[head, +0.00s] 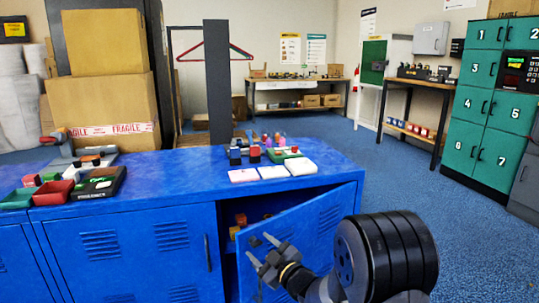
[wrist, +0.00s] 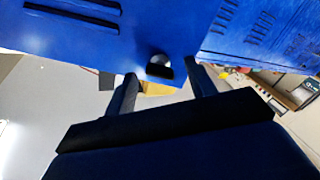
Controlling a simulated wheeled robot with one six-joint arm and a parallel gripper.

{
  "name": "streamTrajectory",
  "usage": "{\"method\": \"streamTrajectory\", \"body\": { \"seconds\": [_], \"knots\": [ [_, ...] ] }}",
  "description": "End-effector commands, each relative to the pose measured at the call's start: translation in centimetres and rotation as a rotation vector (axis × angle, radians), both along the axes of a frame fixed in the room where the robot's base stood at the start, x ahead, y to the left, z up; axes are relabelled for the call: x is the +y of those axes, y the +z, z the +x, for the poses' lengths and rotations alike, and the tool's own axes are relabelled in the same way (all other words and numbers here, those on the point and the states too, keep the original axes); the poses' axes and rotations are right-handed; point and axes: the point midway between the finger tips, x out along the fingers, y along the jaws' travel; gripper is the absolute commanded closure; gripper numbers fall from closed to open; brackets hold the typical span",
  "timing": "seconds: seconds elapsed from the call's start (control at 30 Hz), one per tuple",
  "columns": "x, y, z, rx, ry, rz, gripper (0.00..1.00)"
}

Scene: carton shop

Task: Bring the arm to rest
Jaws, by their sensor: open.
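My gripper (head: 265,257) is in front of the blue cabinet's (head: 120,255) open door (head: 300,235) in the head view. Its two fingers are spread apart with nothing between them. In the wrist view my gripper (wrist: 160,88) shows two dark fingers with a gap, pointing toward blue cabinet panels (wrist: 130,35). A small round dark thing sits on the blue panel just beyond the fingertips; I cannot tell whether the gripper touches it. The cabinet door is swung outward, and some orange and yellow items (head: 240,220) show inside.
The blue cabinet top holds white pads (head: 273,172), small coloured blocks, a red bin (head: 52,192) and a dark tray (head: 95,186). Large cartons (head: 105,110) stand behind at left. Green lockers (head: 490,120) stand at right. Blue carpet (head: 420,190) is clear between the cabinet and lockers.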

Motion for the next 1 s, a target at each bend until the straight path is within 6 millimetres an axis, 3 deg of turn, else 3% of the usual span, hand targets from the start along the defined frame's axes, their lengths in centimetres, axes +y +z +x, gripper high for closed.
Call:
{"method": "streamTrajectory", "body": {
  "seconds": [0.53, 1.0],
  "knots": [
    [0.0, 0.0, 0.0, -0.267, 0.000, -0.348, 0.47],
    [-5.5, 0.1, -7.0, -0.260, -0.003, -0.342, 0.47]
  ]
}}
